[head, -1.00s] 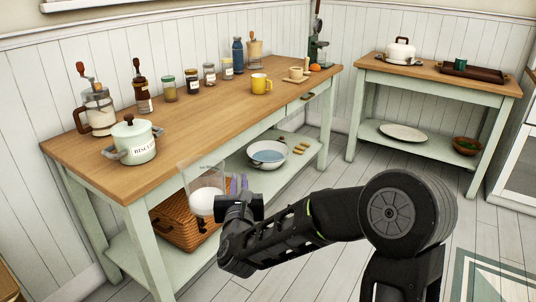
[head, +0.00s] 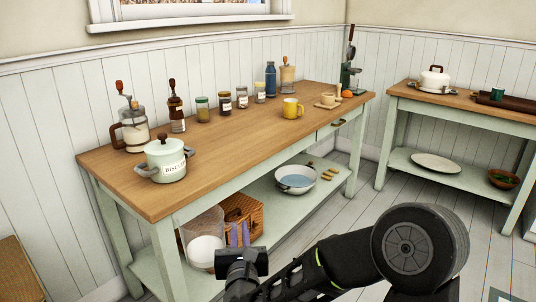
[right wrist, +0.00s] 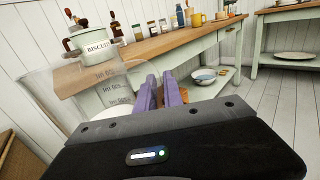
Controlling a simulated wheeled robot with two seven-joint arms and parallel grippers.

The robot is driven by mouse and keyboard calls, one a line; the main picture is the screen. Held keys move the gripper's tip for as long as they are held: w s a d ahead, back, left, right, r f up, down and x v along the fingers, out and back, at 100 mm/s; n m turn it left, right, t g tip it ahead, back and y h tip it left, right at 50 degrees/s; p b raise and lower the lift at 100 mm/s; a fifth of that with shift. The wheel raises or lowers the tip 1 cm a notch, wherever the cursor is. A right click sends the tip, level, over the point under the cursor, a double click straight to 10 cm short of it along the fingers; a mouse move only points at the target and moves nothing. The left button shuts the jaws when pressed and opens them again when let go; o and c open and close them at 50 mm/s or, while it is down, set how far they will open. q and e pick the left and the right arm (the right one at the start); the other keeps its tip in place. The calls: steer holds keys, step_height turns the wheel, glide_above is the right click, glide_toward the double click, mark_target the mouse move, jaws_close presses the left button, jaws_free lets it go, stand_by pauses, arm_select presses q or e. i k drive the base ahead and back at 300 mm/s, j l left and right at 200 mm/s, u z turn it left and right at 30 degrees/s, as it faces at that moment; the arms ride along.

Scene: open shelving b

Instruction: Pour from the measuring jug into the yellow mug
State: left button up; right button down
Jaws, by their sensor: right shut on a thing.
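The measuring jug (head: 202,231) is clear, with white contents low inside, and looks roughly upright. My right gripper (head: 240,236) is shut on it, in front of the long table and below its top. In the right wrist view the jug (right wrist: 108,78) shows its printed scale, left of the purple fingers (right wrist: 164,95). The yellow mug (head: 291,108) stands upright on the long table, towards its right end, well apart from the jug. It also shows in the right wrist view (right wrist: 196,19). The mug's inside is hard to see. My left gripper is out of view.
On the wooden table top (head: 225,143) stand a biscuit pot (head: 166,161), several jars and a blue bottle (head: 271,80) behind the mug. A small cup (head: 328,99) is to its right. The front of the top between pot and mug is clear. A bowl (head: 295,180) sits below.

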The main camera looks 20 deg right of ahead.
mark_target(290, 106)
steer(key=i+l, duration=0.15)
steer(key=l, duration=0.4)
steer(key=i+l, duration=0.1)
steer(key=l, duration=0.4)
steer(key=i+l+u, duration=0.1)
steer(key=l, duration=0.45)
steer(key=i+l, duration=0.15)
steer(key=l, duration=0.4)
steer(key=i+l, duration=0.1)
steer(key=l, duration=0.45)
steer(key=i+l+u, duration=0.1)
steer(key=l, duration=0.45)
